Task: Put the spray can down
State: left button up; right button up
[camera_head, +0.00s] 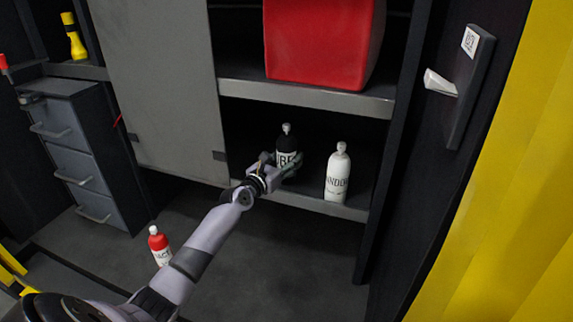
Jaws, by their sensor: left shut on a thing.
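A black spray can (287,143) with a white label and grey top stands upright in the lower compartment of the shelf unit (300,203). My left gripper (283,166) is shut around its lower part; the fingers hide the can's base, so I cannot tell whether it touches the shelf. A white can (338,175) with dark lettering stands upright on the same shelf, to the right and apart from the gripper. My right gripper does not show.
A red box (318,42) sits on the shelf above. A red and white can (158,244) stands on the floor beside my left arm. A grey panel (158,85) closes off the left. A yellow bottle (74,38) and grey drawers (70,150) stand at the far left.

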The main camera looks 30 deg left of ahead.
pick_arm(q)
jog(key=shift+w+a+f, duration=0.1)
jog(key=shift+f, duration=0.25)
jog(key=shift+f, duration=0.1)
jog(key=o, duration=1.4)
jog(key=shift+f, duration=0.1)
jog(key=shift+o, duration=0.2)
jog(key=shift+r, duration=0.25)
jog(key=s+p, duration=0.1)
jog(key=s, duration=1.1)
